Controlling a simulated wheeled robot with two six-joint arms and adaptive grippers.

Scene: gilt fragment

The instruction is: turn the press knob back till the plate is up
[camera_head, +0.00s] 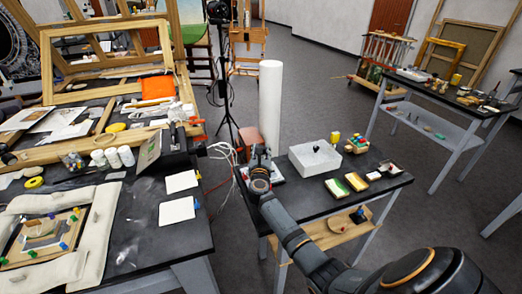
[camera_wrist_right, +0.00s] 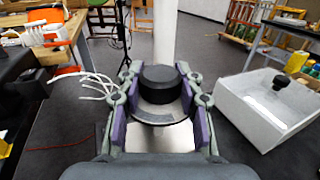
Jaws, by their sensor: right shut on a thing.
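The black press knob (camera_wrist_right: 160,84) is round and stands upright between the two purple-padded fingers of my right gripper (camera_wrist_right: 160,96) in the right wrist view. The gripper is shut on the knob's sides. A grey round collar (camera_wrist_right: 162,116) shows under the knob, with a pale flat surface (camera_wrist_right: 160,138) lower down. In the head view my right gripper (camera_head: 260,165) is over the left end of the small black table and hides most of the press. How high the press plate stands cannot be told. My left gripper is not in view.
A white box (camera_head: 315,160) with a black-knobbed thing in it stands right of the gripper; it also shows in the right wrist view (camera_wrist_right: 262,112). A tall white column (camera_head: 270,105) rises just behind. White cables (camera_head: 222,152) hang at the left, beside the cluttered workbench.

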